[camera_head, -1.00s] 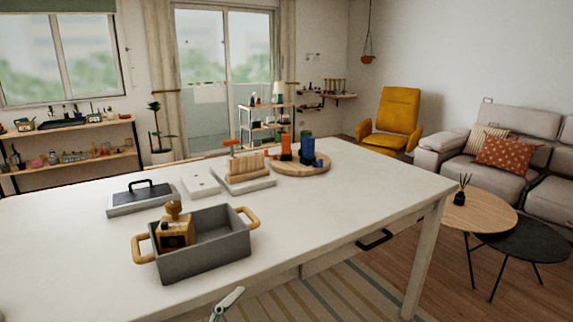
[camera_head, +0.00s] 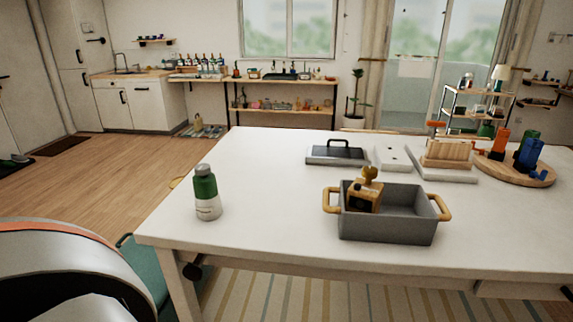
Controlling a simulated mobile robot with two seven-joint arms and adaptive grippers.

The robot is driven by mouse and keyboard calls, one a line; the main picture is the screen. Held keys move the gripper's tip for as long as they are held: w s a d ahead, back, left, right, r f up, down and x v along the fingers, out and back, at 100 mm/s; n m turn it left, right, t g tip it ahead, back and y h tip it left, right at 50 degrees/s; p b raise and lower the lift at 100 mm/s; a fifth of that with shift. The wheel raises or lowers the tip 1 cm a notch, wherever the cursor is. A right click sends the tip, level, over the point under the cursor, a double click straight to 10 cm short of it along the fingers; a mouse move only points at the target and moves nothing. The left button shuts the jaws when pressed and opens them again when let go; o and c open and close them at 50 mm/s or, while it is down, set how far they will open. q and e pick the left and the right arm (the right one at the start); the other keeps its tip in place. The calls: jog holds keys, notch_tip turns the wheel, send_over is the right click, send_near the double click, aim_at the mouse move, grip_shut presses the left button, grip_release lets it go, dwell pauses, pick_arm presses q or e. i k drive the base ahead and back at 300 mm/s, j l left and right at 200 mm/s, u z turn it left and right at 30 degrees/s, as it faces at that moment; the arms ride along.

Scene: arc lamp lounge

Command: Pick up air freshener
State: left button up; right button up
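A bottle (camera_head: 207,193) with a green upper half, a grey cap and a pale lower half stands upright near the left end of the white table (camera_head: 270,220). It may be the air freshener; its label is too small to read. Nothing touches it, and the table around it is clear. Neither of my grippers shows in the head view.
A grey bin (camera_head: 388,228) with wooden handles, holding a wooden object (camera_head: 364,195), stands right of the bottle. Behind it are a grey lidded tray (camera_head: 322,157), a wooden rack (camera_head: 447,153) and a round board (camera_head: 535,178). A teal seat (camera_head: 146,272) is at the table's left end.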

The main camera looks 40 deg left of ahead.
aim_at(210, 210)
jog(key=u, duration=1.8)
